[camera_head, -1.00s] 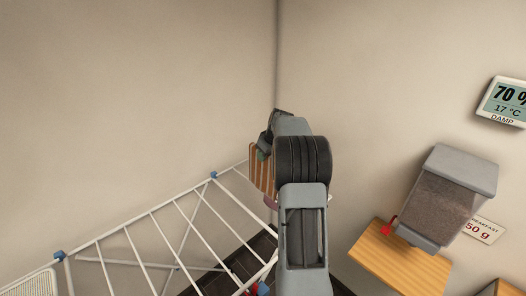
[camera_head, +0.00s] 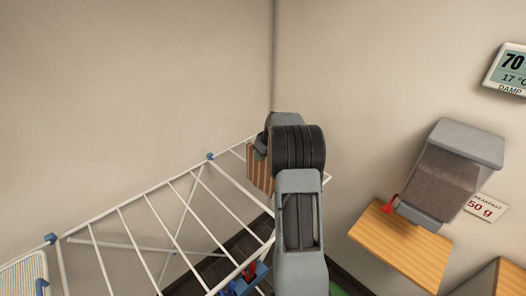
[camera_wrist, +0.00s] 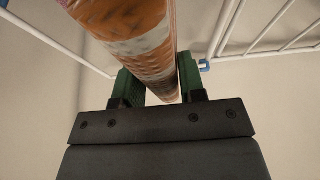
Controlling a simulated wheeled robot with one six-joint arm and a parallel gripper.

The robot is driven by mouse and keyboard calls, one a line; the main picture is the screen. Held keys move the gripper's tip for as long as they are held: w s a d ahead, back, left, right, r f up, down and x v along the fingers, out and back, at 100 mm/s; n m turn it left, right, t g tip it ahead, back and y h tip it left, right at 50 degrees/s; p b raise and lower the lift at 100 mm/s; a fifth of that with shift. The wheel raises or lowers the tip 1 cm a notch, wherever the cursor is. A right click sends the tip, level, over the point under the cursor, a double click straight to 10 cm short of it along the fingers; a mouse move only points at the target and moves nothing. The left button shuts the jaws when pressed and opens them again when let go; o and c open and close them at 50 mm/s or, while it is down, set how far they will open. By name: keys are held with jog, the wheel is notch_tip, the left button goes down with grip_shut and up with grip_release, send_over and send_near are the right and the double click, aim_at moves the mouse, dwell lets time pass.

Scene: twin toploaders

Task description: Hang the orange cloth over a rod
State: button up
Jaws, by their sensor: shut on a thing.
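The orange cloth (camera_head: 260,172), striped with white, hangs from my gripper at the right part of the drying rack. In the wrist view the cloth (camera_wrist: 130,35) runs up between the green fingers of my gripper (camera_wrist: 162,85), which is shut on it. In the head view my arm hides the fingers and part of the cloth. The white drying rack (camera_head: 145,202) has several rods and blue corner joints. The cloth overlaps the rack's right end in the picture; I cannot tell whether it touches a rod. Rack rods (camera_wrist: 232,25) also show at both sides in the wrist view.
A grey dispenser (camera_head: 440,175) with a red lever stands over a wooden shelf (camera_head: 400,248) at the right. A display (camera_head: 508,70) hangs on the wall. A pale striped cloth (camera_head: 22,275) lies at the rack's lower left. Red and blue items (camera_head: 243,280) are at its near edge.

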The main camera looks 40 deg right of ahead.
jog(key=shift+f+b, duration=4.1)
jog(key=shift+f, duration=1.15)
jog(key=o, duration=1.2)
jog(key=shift+o, duration=0.2)
